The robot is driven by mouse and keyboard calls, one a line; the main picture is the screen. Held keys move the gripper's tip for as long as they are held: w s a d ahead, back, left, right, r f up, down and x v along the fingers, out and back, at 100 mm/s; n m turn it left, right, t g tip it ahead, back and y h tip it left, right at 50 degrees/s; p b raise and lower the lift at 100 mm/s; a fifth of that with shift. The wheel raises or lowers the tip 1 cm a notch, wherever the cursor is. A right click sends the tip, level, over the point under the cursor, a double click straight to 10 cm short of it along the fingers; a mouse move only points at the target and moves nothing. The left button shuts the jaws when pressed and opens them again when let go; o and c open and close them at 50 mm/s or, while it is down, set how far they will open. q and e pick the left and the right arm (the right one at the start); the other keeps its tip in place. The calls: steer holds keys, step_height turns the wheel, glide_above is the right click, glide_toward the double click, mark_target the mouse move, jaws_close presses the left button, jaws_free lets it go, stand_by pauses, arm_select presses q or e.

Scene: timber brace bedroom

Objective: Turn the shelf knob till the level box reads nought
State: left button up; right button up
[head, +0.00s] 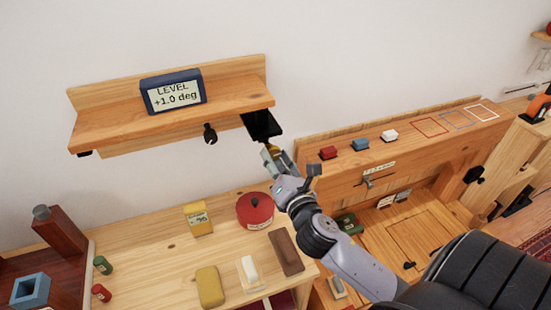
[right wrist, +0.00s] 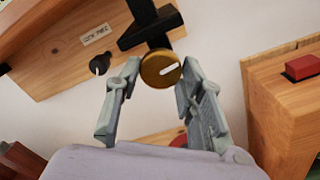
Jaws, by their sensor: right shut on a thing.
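The level box (head: 172,92) is dark blue and stands on the wooden shelf (head: 232,95) on the wall. Its screen reads "LEVEL +1.0 deg". The shelf knob (right wrist: 160,69) is a round brass knob with a pale slanted line on its face. It sits below a black bracket (head: 262,125) at the shelf's right end. My right gripper (right wrist: 160,75) is shut on the knob, one finger on each side of it; in the head view the gripper (head: 272,153) partly hides the knob. My left gripper is in neither view.
A black lever-like part (head: 210,133) hangs under the shelf, left of the gripper. Below are a bench with a red lidded pot (head: 255,209) and a yellow box (head: 198,219). A wooden cabinet (head: 318,190) with coloured blocks stands close on the right.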

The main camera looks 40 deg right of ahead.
steer(key=m, duration=0.5)
steer(key=shift+r+m+p, duration=0.1)
steer(key=shift+m+p, duration=0.2)
steer(key=m, duration=0.4)
steer(key=shift+p, duration=0.35)
steer(key=m+p, duration=0.1)
steer(key=m, duration=0.4)
steer(key=shift+r, duration=0.1)
steer(key=m+p, duration=0.1)
steer(key=m, duration=0.3)
steer(key=shift+m, duration=0.3)
steer(key=o, duration=1.1)
steer(key=shift+o, duration=0.2)
